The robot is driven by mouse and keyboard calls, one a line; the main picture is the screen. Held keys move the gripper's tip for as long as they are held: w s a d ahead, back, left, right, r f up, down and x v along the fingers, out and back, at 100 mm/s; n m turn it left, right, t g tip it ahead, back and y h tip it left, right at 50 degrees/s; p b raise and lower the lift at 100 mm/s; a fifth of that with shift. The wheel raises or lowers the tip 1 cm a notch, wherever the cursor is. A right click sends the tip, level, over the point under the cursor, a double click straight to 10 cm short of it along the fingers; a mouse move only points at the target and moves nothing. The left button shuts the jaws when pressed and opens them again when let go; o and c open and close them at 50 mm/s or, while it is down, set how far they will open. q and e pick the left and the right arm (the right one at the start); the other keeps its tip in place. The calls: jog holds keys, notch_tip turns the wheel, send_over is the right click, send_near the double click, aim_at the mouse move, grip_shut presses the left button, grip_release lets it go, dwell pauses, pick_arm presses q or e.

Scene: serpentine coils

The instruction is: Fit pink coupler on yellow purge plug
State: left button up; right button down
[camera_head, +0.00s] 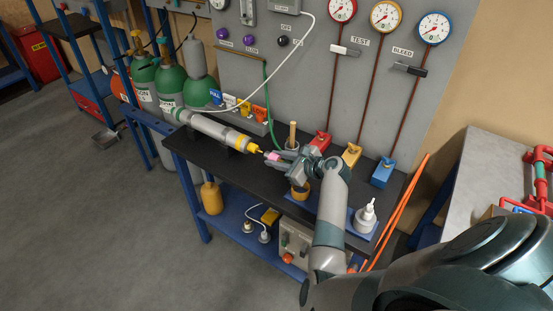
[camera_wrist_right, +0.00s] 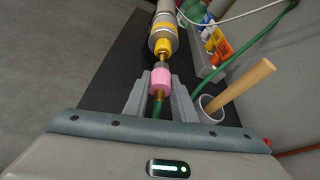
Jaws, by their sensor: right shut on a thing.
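The pink coupler (camera_head: 273,156) is between the fingers of my right gripper (camera_head: 283,159), which is shut on it above the dark bench. In the right wrist view the pink coupler (camera_wrist_right: 160,79) sits at the fingertips (camera_wrist_right: 160,95), with a brass part and a bit of green behind it. The yellow purge plug (camera_head: 253,148) is on the near end of a grey cylinder (camera_head: 212,127). In the wrist view the plug (camera_wrist_right: 163,47) lies straight ahead, roughly in line with the coupler. Its brass tip is close to the coupler; contact is unclear. My left gripper is out of view.
A green hose (camera_head: 267,95) hangs from the panel behind. A cup with a wooden handle (camera_wrist_right: 236,90) stands right of the fingers. Red (camera_head: 320,141), yellow (camera_head: 351,155) and blue (camera_head: 383,172) blocks line the bench's back. A white bottle (camera_head: 366,216) stands at the right end.

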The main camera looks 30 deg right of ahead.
aim_at(270, 155)
jog(key=shift+r, duration=0.15)
jog(key=shift+w+a+p, duration=0.1)
jog(key=shift+w+p, duration=0.2)
dwell(0.5)
jog(key=shift+w+a, duration=0.25)
jog(key=shift+w, duration=0.35)
jog(key=shift+w+a+p, duration=0.2)
jog(key=shift+w+p, duration=0.2)
jog(key=shift+p, duration=0.05)
dwell(0.6)
jog(key=c, duration=1.6)
grip_release()
jog(key=shift+o, duration=1.1)
jog(key=shift+w, duration=0.1)
